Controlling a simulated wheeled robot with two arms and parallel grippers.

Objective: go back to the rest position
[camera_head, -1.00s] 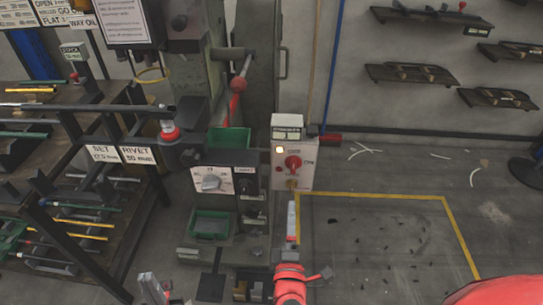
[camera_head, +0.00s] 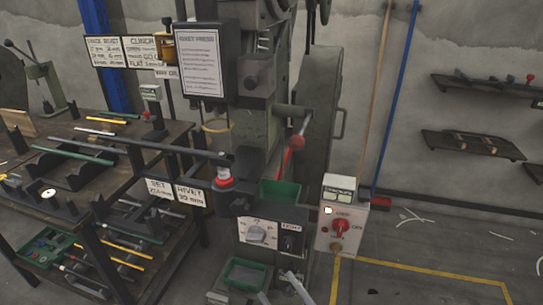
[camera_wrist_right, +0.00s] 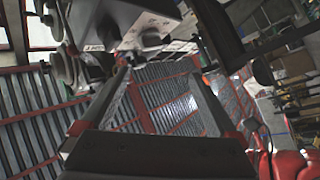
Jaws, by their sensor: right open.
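My right gripper (camera_head: 280,287) shows only at the bottom edge of the head view, in front of the rivet press base. Its grey fingers are apart, and the rest of that arm is out of the picture. In the right wrist view its two long fingers (camera_wrist_right: 162,78) stand wide apart with nothing between them. The rivet press (camera_head: 262,120) stands upright in the middle of the head view, with a dial panel (camera_head: 257,232) and a red-knobbed lever (camera_head: 297,142). My left gripper is not in view.
A workbench (camera_head: 150,135) with rods and tools stands at the left. A white control box (camera_head: 341,215) with a red knob is right of the press. A green bin (camera_head: 245,273) sits low on the press. Shelves (camera_head: 470,143) hang at the right. The yellow-marked floor (camera_head: 430,285) is clear apart from small scraps.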

